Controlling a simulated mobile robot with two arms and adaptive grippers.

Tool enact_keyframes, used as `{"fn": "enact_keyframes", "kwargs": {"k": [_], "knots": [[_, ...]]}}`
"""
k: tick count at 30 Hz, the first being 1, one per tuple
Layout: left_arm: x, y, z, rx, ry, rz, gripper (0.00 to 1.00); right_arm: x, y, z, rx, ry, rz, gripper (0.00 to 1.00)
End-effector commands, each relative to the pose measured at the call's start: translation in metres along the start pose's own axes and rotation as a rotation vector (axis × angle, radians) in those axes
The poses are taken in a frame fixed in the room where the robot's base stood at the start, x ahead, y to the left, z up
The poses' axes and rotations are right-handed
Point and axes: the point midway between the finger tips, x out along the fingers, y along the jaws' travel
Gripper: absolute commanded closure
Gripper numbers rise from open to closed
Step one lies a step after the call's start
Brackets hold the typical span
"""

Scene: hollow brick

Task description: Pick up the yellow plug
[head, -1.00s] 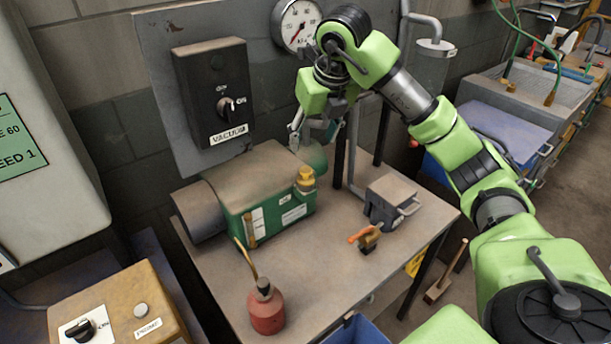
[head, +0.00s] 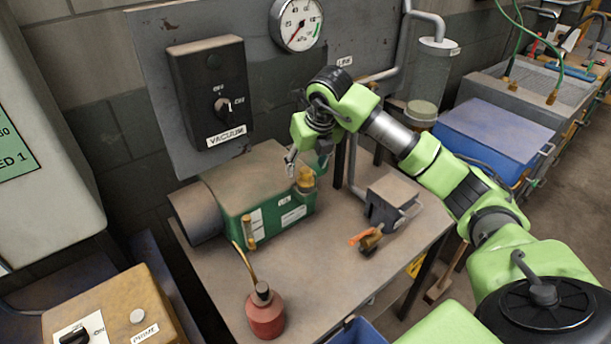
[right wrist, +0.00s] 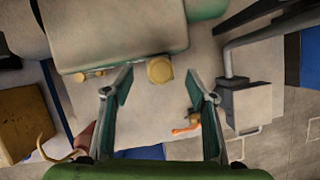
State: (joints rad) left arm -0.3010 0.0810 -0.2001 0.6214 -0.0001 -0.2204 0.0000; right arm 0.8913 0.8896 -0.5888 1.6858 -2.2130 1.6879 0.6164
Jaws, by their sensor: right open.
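The yellow plug (head: 306,178) sits upright on the right end of the green pump (head: 270,205) on the table. In the right wrist view the plug (right wrist: 160,70) shows as a round yellow top at the edge of the pump body (right wrist: 115,35). My right gripper (head: 306,163) is open and empty, just above the plug. In the right wrist view its two fingers (right wrist: 160,78) are spread wide, with the plug between their tips in the picture. Whether they are level with the plug cannot be told. My left gripper is not in view.
A red oil can (head: 265,312) stands at the table's front. An orange-handled valve (head: 367,240) and a grey vise-like block (head: 392,200) are to the right. A black vacuum switch box (head: 212,92) hangs behind the pump. Bare tabletop (head: 315,265) lies in front.

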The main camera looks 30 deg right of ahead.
Motion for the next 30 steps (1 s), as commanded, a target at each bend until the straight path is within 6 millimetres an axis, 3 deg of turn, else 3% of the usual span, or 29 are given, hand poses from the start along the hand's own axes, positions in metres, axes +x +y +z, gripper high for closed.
{"fn": "enact_keyframes", "kwargs": {"k": [3,8,16,17,21,30], "knots": [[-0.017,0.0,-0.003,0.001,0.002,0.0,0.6,0.016,-0.002,-0.001,0.002,0.007,-0.001,0.48],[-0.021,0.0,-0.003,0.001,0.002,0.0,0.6,0.037,-0.002,-0.001,0.002,0.004,0.0,0.48],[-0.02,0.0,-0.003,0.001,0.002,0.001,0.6,0.042,-0.003,-0.001,0.001,0.0,-0.001,0.48],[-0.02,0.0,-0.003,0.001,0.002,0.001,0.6,0.042,-0.003,-0.001,0.001,0.0,-0.001,0.51],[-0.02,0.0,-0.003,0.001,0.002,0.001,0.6,0.042,-0.003,-0.001,0.001,0.0,-0.001,0.86],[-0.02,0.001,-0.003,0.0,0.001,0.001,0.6,0.042,-0.003,-0.001,0.001,0.0,-0.001,0.86]]}}
